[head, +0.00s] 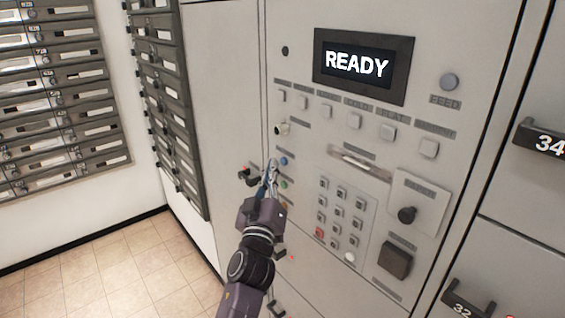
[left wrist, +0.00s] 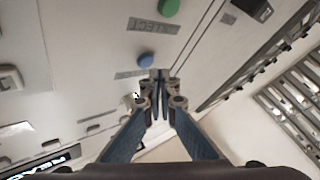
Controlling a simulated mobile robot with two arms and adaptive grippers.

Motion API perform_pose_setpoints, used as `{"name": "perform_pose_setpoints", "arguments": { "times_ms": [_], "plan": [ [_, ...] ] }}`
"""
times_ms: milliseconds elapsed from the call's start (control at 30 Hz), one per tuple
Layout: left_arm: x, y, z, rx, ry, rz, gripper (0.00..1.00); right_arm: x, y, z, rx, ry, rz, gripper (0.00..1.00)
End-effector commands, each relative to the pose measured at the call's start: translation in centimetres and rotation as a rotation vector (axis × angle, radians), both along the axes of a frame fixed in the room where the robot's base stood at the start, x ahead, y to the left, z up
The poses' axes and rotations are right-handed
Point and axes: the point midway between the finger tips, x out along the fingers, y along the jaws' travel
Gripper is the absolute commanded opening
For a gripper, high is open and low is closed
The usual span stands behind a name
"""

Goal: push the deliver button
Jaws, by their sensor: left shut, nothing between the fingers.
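The grey panel (head: 300,60) has a column of small coloured buttons. A blue button (head: 283,161) is at the top and a green button (head: 283,184) below it. In the left wrist view the blue button (left wrist: 146,60) and green button (left wrist: 169,8) show beside dark labels. I cannot tell from the labels which one is the deliver button. My left gripper (head: 271,164) is shut and empty, its fingertips just left of the blue button in the head view. In the left wrist view its tips (left wrist: 158,74) appear close to the blue button; contact cannot be told. My right gripper is not in view.
A screen (head: 358,66) reads READY. A dark latch (head: 248,176) sticks out left of the gripper. Mailboxes (head: 60,80) line the left wall; the tiled floor (head: 130,270) is clear.

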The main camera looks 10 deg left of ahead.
Motion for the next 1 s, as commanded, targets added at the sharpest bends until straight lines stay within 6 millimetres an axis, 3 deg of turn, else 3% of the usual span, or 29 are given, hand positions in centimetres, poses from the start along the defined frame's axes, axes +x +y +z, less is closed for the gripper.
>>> {"name": "perform_pose_setpoints", "arguments": {
  "times_ms": [1000],
  "plan": [
    [0.66,-0.52,0.03,0.0,0.0,0.0,0.0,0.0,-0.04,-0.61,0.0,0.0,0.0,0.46]
  ]
}}
